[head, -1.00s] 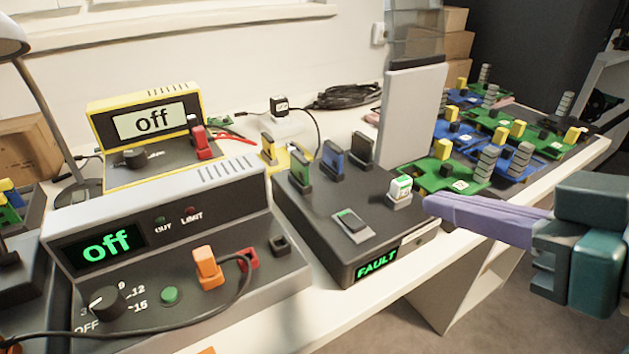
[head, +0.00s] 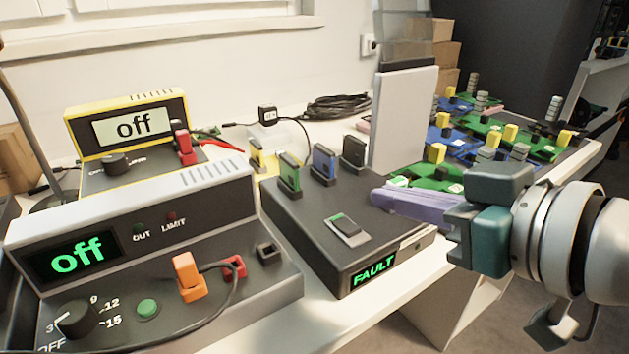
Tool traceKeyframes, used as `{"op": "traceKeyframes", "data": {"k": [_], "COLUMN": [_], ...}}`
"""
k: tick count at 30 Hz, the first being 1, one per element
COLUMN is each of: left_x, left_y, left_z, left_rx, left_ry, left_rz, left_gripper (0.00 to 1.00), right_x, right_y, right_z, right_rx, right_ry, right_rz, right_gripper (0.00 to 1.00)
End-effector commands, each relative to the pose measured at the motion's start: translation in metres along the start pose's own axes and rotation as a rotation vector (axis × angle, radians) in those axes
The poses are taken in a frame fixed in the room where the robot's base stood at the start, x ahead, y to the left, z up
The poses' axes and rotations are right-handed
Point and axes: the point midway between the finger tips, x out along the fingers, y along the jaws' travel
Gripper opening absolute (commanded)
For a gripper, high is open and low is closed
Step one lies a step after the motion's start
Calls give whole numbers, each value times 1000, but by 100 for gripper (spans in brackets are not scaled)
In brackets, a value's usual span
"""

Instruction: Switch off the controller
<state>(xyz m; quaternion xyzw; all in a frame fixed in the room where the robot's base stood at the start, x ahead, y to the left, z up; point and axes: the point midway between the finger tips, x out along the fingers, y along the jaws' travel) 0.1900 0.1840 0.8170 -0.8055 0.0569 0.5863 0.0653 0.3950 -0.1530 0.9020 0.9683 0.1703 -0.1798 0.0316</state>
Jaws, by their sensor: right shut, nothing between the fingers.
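The controller is a dark box (head: 300,225) on the white table, with a green "FAULT" display (head: 373,273) on its front. A switch (head: 348,229) with a dark rocker sits in a light frame on its top. Green, blue and dark upright modules (head: 324,162) stand in slots along its back. My right gripper (head: 376,197) comes in from the right. Its purple fingers are shut and empty, over the controller's right part. My left gripper is not in view.
A grey power supply (head: 130,255) reading "off", with orange and red plugs, stands at the left front. A yellow meter (head: 127,125) reading "off" is behind it. A grey upright panel (head: 403,120) and several circuit boards (head: 490,135) lie behind my right gripper.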

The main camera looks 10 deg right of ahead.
Motion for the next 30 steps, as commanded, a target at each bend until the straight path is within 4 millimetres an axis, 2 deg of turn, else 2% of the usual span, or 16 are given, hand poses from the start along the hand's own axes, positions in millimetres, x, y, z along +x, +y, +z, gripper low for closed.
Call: {"op": "traceKeyframes", "data": {"k": [3, 7, 9, 14, 30], "left_x": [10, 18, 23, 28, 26], "left_y": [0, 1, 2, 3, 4], "left_z": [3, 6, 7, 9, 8], "left_rx": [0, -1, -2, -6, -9], "left_ry": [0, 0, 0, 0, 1], "left_rz": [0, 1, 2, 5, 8], "left_gripper": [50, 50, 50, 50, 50], "right_x": [28, 53, 53, 56, 57], "right_y": [0, 0, 0, 0, 0], "right_z": [1, 3, 20, 35, 44], "right_rx": [1, 0, 1, -1, -1], "right_ry": [4, 2, -4, -3, -3], "right_rz": [0, 0, 0, 0, 0], "right_gripper": [0, 0, 0, 0, 0]}}
